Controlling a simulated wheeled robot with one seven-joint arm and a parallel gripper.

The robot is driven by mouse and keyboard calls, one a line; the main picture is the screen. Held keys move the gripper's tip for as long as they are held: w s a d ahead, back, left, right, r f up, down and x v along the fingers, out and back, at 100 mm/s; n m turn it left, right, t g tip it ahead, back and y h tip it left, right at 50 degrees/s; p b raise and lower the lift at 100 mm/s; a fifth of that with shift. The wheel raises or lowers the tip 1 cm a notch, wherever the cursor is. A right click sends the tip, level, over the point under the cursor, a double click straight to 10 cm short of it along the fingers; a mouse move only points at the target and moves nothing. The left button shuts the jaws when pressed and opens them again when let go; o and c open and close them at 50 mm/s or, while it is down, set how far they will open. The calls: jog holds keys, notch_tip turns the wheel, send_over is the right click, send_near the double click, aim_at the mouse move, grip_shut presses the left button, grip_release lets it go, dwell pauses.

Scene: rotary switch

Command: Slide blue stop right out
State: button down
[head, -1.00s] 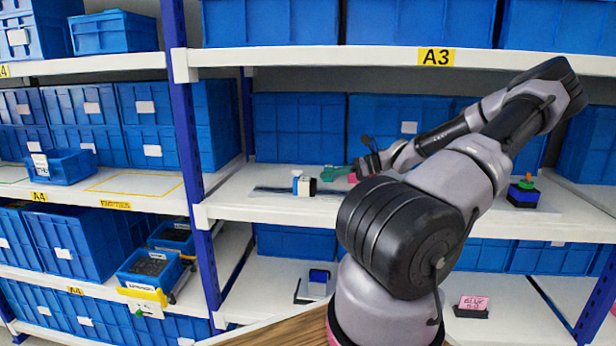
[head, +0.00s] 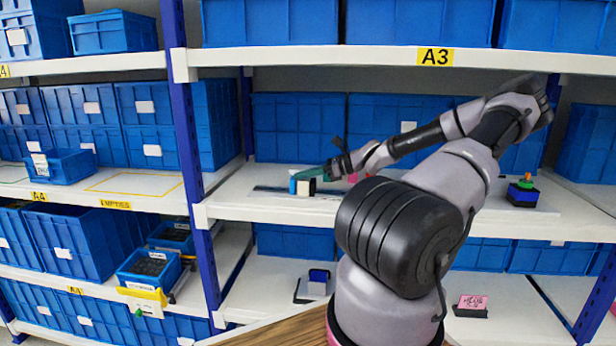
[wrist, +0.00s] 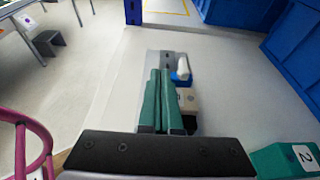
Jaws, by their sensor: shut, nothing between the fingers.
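The blue stop (wrist: 181,77) lies on the shelf beside a beige block (wrist: 187,100), with a white rounded piece (wrist: 182,66) on or behind it. In the head view, the blue stop (head: 293,185) shows at the left end of the beige block (head: 304,187). My gripper (wrist: 160,72) is shut and empty, its green fingers reaching over a grey plate (wrist: 167,58), just left of the stop and block in the wrist view. In the head view, my gripper (head: 296,175) is low over the block's top. I cannot tell whether it touches the stop.
A blue and green switch box with an orange knob (head: 523,193) stands farther right on the same shelf. Blue bins (head: 298,125) line the back. The shelf above (head: 400,60) limits height. A green block marked 2 (wrist: 285,160) is at lower right in the wrist view.

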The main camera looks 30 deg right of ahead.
jog(key=w+a, duration=0.2)
jog(key=a, duration=0.1)
jog(key=w+a, duration=0.2)
jog(key=a, duration=0.1)
jog(key=w+a, duration=0.2)
jog(key=a, duration=0.2)
jog(key=shift+w, duration=0.4)
jog(key=shift+a, duration=0.1)
